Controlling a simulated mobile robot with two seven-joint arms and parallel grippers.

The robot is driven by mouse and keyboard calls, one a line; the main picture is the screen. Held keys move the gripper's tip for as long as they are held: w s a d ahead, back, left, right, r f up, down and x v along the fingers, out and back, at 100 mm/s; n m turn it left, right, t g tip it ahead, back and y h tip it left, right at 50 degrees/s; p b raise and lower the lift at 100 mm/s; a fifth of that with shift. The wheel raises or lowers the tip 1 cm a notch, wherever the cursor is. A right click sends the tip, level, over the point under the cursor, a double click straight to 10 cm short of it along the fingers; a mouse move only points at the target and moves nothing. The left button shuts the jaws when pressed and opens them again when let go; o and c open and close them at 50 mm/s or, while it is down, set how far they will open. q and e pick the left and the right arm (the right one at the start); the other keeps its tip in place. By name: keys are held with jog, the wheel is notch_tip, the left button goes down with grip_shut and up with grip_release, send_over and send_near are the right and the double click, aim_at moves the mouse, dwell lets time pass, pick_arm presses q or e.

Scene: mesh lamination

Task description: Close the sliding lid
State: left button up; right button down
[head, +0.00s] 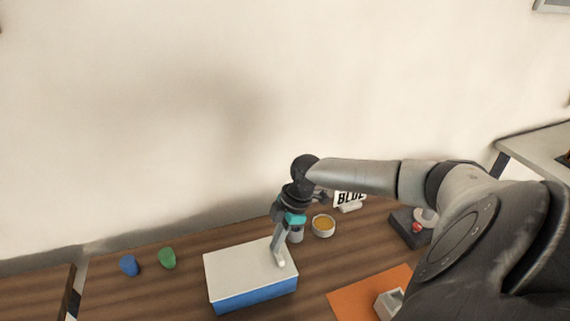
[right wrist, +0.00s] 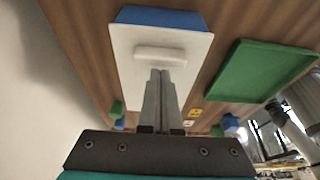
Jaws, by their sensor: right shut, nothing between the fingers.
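A blue box (head: 256,293) with a flat white lid (head: 235,265) stands on the wooden table in the head view. In the right wrist view the white lid (right wrist: 196,57) fills the middle, with a strip of the blue box (right wrist: 160,16) showing past its far end. A raised white handle (right wrist: 160,53) lies across the lid. My right gripper (head: 280,258) is shut and empty over the lid's right part. In the wrist view its fingertips (right wrist: 160,72) are right beside the handle; I cannot tell whether they touch it. My left gripper is not in view.
A blue piece (head: 129,265) and a green piece (head: 167,258) stand left of the box. A bowl (head: 323,225), a BLUE sign (head: 350,198) and a dark red-buttoned device (head: 410,228) are right. An orange mat (head: 360,297) lies in front; a green tray (right wrist: 262,72) shows in the wrist view.

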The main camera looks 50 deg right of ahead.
jog(key=v, duration=1.3)
